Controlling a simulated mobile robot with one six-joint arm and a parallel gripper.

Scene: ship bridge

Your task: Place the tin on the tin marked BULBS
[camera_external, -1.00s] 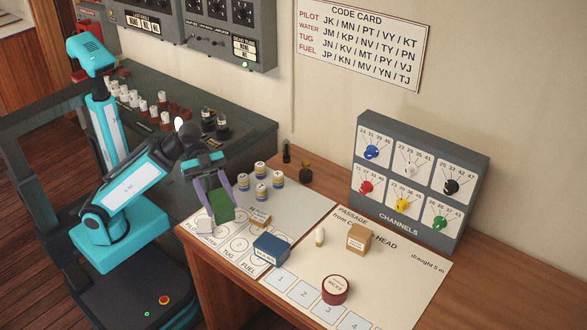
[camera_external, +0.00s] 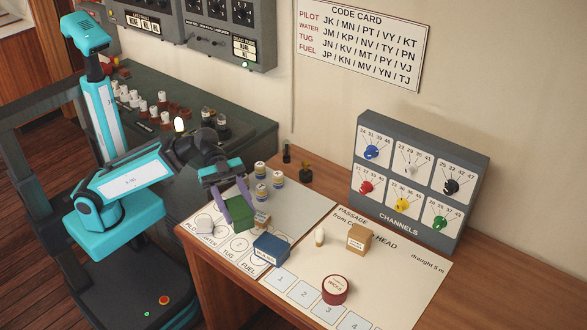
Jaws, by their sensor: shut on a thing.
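My gripper (camera_external: 230,196) is shut on a green tin (camera_external: 238,213), with a finger on either side of it. The tin is tilted and appears to be just above the left card. A blue tin (camera_external: 271,246) with a pale label lies to the right and nearer the front, apart from the green tin. A round dark red tin (camera_external: 335,290) with a pale label stands on the right sheet. I cannot surely read BULBS on any label. A small tan box (camera_external: 262,220) is partly hidden just right of the green tin.
The grey CHANNELS panel (camera_external: 420,185) stands at the back right.

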